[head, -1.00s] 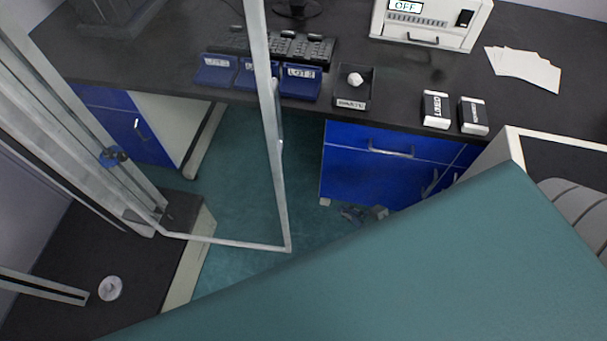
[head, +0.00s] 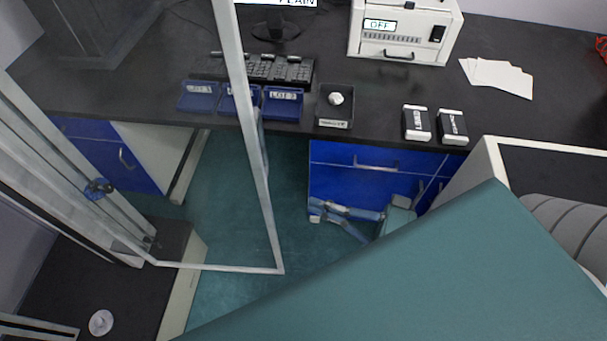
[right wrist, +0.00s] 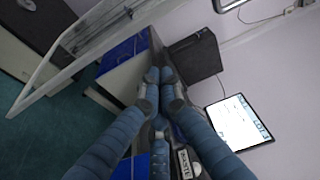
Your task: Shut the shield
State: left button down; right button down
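The shield (head: 243,100) is a clear panel in a light metal frame. In the head view it stands swung open at the left, out over the floor between the benches. Its frame also shows at the upper left of the right wrist view (right wrist: 40,82). My right gripper (head: 316,208) is low in front of the blue drawers, right of the shield's free edge and apart from it. My left gripper is not in view.
The dark bench (head: 390,85) holds blue lot trays (head: 240,103), a keyboard, a small black tray (head: 333,107), two boxes (head: 417,123), paper sheets (head: 497,77) and a white device (head: 405,30) reading OFF. A large teal surface hides the lower right.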

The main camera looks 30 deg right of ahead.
jog(key=p+x, duration=0.1)
jog(key=x, duration=0.8)
jog(key=s, duration=0.1)
jog(key=s+a+p, duration=0.1)
jog(key=s+a, duration=0.1)
jog(key=shift+s, duration=0.25)
